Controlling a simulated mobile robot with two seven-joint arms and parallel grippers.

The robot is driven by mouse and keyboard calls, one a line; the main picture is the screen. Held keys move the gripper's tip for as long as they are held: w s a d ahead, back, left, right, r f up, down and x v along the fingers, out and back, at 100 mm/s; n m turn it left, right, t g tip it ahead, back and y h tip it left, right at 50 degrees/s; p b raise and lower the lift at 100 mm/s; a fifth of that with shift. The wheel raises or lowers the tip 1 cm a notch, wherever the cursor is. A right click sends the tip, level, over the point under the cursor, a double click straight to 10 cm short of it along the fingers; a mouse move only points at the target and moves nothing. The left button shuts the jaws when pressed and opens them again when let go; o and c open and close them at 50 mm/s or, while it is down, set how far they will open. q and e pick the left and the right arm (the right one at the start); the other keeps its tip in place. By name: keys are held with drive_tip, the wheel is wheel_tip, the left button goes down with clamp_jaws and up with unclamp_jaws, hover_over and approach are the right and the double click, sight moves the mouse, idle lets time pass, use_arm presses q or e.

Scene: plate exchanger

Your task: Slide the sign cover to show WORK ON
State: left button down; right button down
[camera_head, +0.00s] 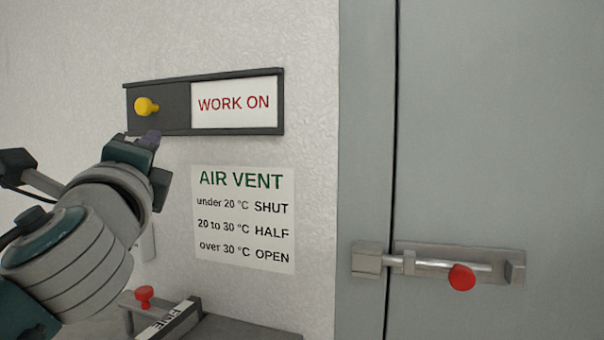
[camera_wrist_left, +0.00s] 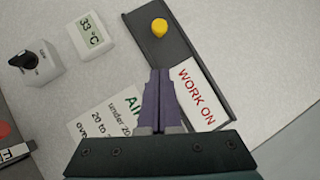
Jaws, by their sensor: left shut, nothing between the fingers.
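The sign is a dark frame (camera_head: 235,131) on the wall. Its dark sliding cover (camera_head: 175,105) sits at the left end, and the white panel (camera_head: 234,103) reading WORK ON in red shows at the right. A yellow knob (camera_head: 146,106) stands out from the cover; it also shows in the left wrist view (camera_wrist_left: 159,27). My left gripper (camera_head: 150,138) is just below the frame's left part in the head view. In the left wrist view its purple fingers (camera_wrist_left: 158,100) are shut with nothing between them, apart from the knob. My right gripper is not in view.
An AIR VENT notice (camera_head: 243,218) is below the sign. A steel bolt (camera_head: 450,265) with a red knob is on the grey door (camera_head: 500,130) at right. A FINE-labelled box (camera_head: 175,318) is below. A thermometer (camera_wrist_left: 90,41) and a dial box (camera_wrist_left: 34,65) show in the wrist view.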

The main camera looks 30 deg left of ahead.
use_arm(q)
drive_tip(key=shift+b+v, duration=0.5)
drive_tip(key=shift+v, duration=1.15)
